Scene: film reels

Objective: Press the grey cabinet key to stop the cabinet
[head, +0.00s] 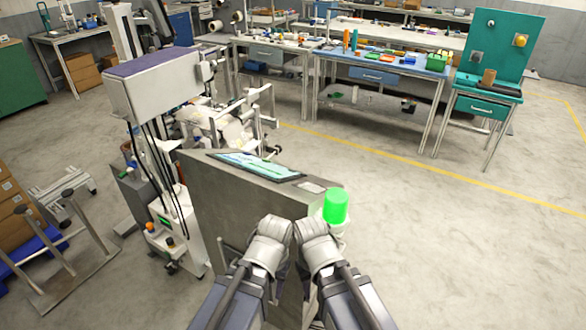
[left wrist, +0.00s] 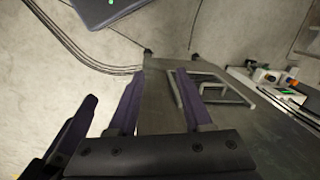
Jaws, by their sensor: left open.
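The grey cabinet (head: 240,200) stands in front of me in the head view, with a lit screen (head: 252,165) on its sloping top. A small pale grey plate (head: 312,187), possibly the grey key, lies right of the screen. A glowing green lamp (head: 336,206) stands at the cabinet's right end. My left gripper (head: 282,272) is low in front of the cabinet; in the left wrist view it (left wrist: 158,78) is open, with nothing visibly held between its purple fingers. My right gripper (head: 304,272) is close beside it. Its fingers are mostly hidden by its wrist.
A tall white machine (head: 165,85) with cables stands left of the cabinet. Workbenches (head: 385,72) and a green-panelled stand (head: 490,100) are at the back. A metal-legged stand (head: 60,250) is at left. The floor (head: 460,260) to the right is clear.

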